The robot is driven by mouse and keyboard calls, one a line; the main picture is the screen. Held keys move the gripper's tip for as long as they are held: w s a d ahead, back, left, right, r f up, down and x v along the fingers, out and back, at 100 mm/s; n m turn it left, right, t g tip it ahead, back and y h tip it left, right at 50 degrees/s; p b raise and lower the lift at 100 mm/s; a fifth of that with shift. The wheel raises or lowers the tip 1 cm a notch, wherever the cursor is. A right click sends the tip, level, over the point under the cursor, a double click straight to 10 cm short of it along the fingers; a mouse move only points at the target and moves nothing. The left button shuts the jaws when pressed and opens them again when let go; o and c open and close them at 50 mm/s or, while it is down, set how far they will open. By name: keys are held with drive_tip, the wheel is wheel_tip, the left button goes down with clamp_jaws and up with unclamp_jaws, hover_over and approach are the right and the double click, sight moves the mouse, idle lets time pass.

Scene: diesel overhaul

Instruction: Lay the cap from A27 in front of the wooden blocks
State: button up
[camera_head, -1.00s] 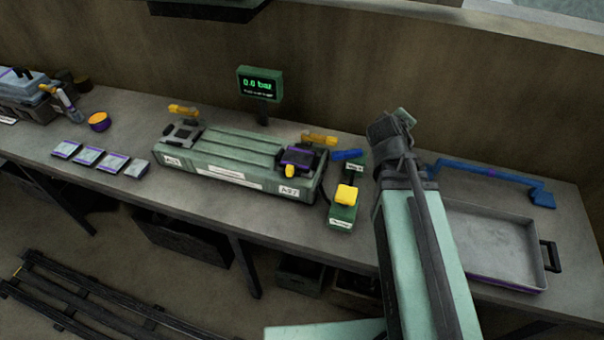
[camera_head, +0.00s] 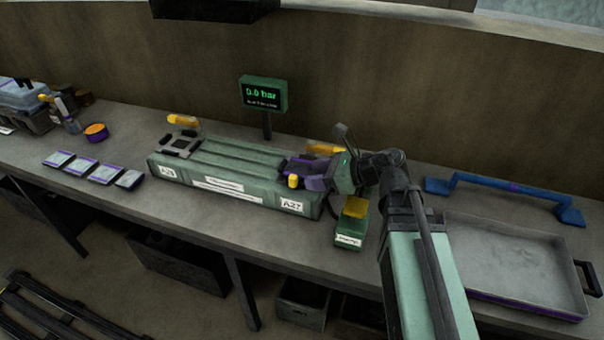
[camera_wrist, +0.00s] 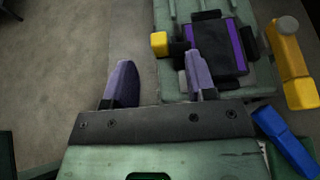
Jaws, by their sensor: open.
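The green fixture (camera_head: 240,165) lies along the bench, its right end labelled A27 (camera_head: 292,204). A black and purple cap (camera_wrist: 216,48) sits on that end, with a yellow knob (camera_wrist: 159,43) on its side; in the head view the cap (camera_head: 294,166) is partly hidden. My gripper (camera_wrist: 160,82) is open and empty. In the wrist view its right finger overlaps the cap's near corner and the left finger is over bare bench; contact cannot be told. Several flat pale blocks (camera_head: 105,174) with purple edges stand in a row at left; whether they are wooden cannot be told.
A green box with a yellow top (camera_head: 353,208) is close to my arm. A metal tray (camera_head: 510,303) and blue bar (camera_head: 500,185) are at right.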

sight(294, 177)
drive_tip(key=x, duration=0.3)
drive_tip(key=shift+w+a+f+b, duration=0.1)
drive_tip(key=shift+a+b, duration=0.05)
drive_tip(key=shift+b, duration=0.2)
drive_tip(key=b+x, duration=0.2)
drive_tip(key=x, duration=0.3)
drive_tip(key=shift+a, duration=0.1)
clamp_jaws()
